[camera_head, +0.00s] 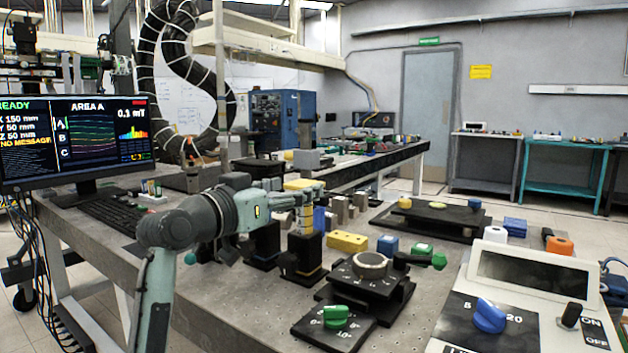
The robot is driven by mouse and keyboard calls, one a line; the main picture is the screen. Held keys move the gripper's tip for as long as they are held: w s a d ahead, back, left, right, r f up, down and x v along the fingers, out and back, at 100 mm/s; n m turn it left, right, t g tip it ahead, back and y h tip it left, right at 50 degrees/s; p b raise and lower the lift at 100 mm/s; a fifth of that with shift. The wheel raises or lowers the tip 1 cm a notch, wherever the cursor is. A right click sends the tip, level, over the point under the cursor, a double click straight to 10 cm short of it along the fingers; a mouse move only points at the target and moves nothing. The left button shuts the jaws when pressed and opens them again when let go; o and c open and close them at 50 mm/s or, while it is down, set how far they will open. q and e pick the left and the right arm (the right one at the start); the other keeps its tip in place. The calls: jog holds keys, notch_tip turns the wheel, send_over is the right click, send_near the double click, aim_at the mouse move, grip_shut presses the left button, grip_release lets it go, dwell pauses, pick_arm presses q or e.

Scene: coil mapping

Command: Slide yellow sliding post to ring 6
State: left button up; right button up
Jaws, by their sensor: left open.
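My left arm comes in from the left, and my left gripper (304,194) is open at the top of the yellow sliding post (305,217). The post is upright, with yellow showing above a black block that has a yellow band low down. The fingers are close around or beside its upper part; I cannot tell whether they touch it. A black post block (264,243) with a blue band stands just left of it, partly behind my gripper. Ring 6 cannot be made out, as no ring numbers are readable. My right gripper is not in view.
A yellow block (347,241) and a blue block (387,245) lie right of the post. A round dial stage (370,266) and a green knob (336,316) stand in front. A control box (530,300) fills the lower right. A monitor (75,140) is at left.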

aim_at(313, 181)
pick_arm(q)
jog(key=shift+w+d+r, duration=0.1)
jog(key=shift+w+d, duration=0.2)
jog(key=shift+w, duration=0.1)
jog(key=x, duration=0.6)
jog(key=shift+w+d, duration=0.2)
jog(key=shift+w, duration=0.05)
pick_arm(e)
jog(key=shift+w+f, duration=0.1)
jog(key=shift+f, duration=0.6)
pick_arm(q)
jog(key=c, duration=1.3)
grip_shut()
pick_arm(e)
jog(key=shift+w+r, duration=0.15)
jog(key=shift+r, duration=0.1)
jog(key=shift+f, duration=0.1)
